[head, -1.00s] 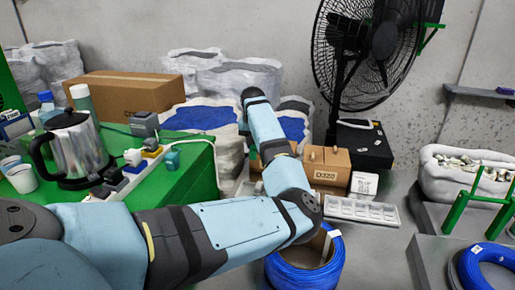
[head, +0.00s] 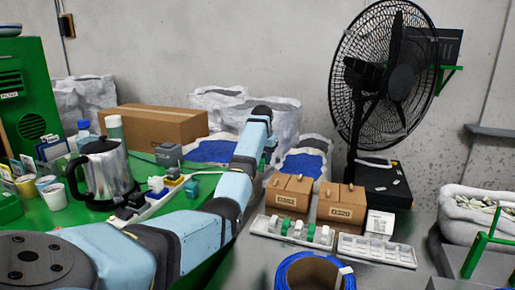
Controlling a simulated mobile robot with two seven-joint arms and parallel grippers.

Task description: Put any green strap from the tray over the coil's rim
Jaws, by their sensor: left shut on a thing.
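The coil of blue cable (head: 300,278) stands at the bottom edge, its lower part cut off; its round rim and hollow middle show. A pale tray (head: 255,231) behind it holds small white and green pieces; the green ones (head: 310,232) look like the straps. My left arm reaches from the lower left to a raised end behind and left of the tray. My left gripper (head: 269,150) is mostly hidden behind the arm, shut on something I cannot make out. It is away from the coil. My right gripper is not in view.
A second pale tray (head: 376,250) lies right of the first. Two cardboard boxes (head: 341,202) stand behind the trays. A kettle (head: 104,170), cups and a power strip crowd the green surface at left. A large fan (head: 385,75) and a white sack (head: 474,215) are at right.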

